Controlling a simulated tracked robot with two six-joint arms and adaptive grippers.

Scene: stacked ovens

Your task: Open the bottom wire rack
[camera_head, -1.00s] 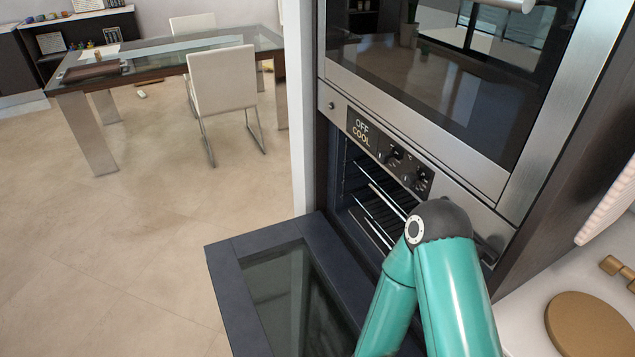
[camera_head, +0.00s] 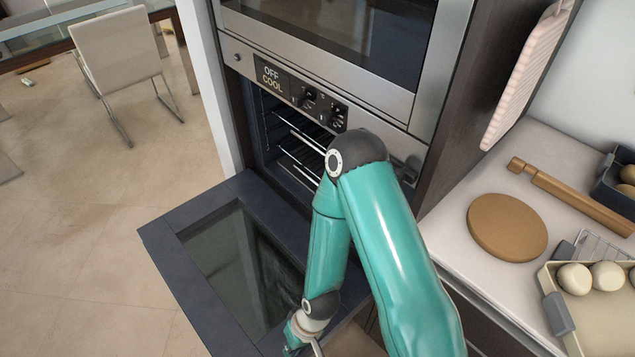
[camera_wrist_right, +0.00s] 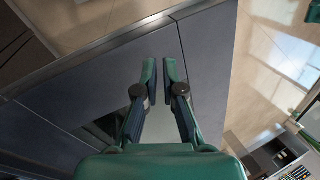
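The lower oven stands open, its dark glass-panelled door (camera_head: 165,232) folded down flat. Wire racks show inside the cavity, and the lower one (camera_head: 297,167) sits inside, partly hidden by my right arm. My right arm bends at an elbow in front of the oven's control panel and comes down over the open door. My right gripper (camera_wrist_right: 160,66) is open and empty; the wrist view shows its two fingers apart over the dark door frame. In the head view it is mostly cut off at the bottom edge. My left gripper is not in view.
A second oven (camera_head: 340,28) sits above. At right, a white counter (camera_head: 450,235) holds a round wooden board (camera_head: 507,227), a rolling pin (camera_head: 570,195) and a pale tray (camera_head: 600,325) with round items.

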